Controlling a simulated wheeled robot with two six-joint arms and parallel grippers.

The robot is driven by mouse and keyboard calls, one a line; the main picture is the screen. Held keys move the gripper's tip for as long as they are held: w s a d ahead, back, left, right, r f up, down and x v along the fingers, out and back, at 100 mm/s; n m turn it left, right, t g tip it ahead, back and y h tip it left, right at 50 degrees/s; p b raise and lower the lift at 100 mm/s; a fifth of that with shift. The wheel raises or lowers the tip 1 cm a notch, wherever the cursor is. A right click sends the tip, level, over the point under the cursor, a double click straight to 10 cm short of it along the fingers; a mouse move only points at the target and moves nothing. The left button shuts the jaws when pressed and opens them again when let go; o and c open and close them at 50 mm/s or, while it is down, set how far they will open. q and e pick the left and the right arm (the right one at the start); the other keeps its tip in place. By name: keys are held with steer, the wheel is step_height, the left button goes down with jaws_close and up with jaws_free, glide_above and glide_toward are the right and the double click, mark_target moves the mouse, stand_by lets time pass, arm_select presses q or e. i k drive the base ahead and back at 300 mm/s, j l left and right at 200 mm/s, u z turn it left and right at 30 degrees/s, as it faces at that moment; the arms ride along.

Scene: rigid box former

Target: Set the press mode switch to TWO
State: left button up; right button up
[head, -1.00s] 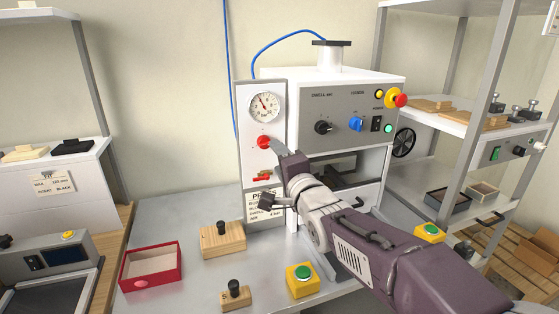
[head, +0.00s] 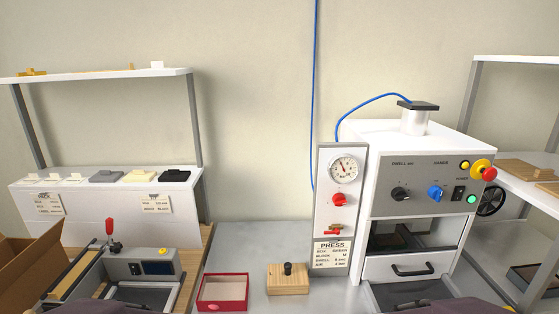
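The press (head: 420,145) stands at the right of the table with a grey control panel on its front. A blue rotary switch (head: 435,193) sits on that panel under small lettering; it looks like the mode switch, but its labels and setting are too small to read. A black dwell knob (head: 400,194) is to its left, and a black rocker switch (head: 458,193) and a lit green lamp (head: 471,198) are to its right. Neither gripper is in view. Only purple parts of my arms show at the bottom edge, well below the panel.
A red emergency stop (head: 483,170) juts from the panel's upper right. A gauge column (head: 341,185) with a red knob stands left of the press. A red tray (head: 222,290) and wooden block (head: 288,279) are on the table. The space before the panel is clear.

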mark_target(435, 193)
steer(key=z, duration=1.25)
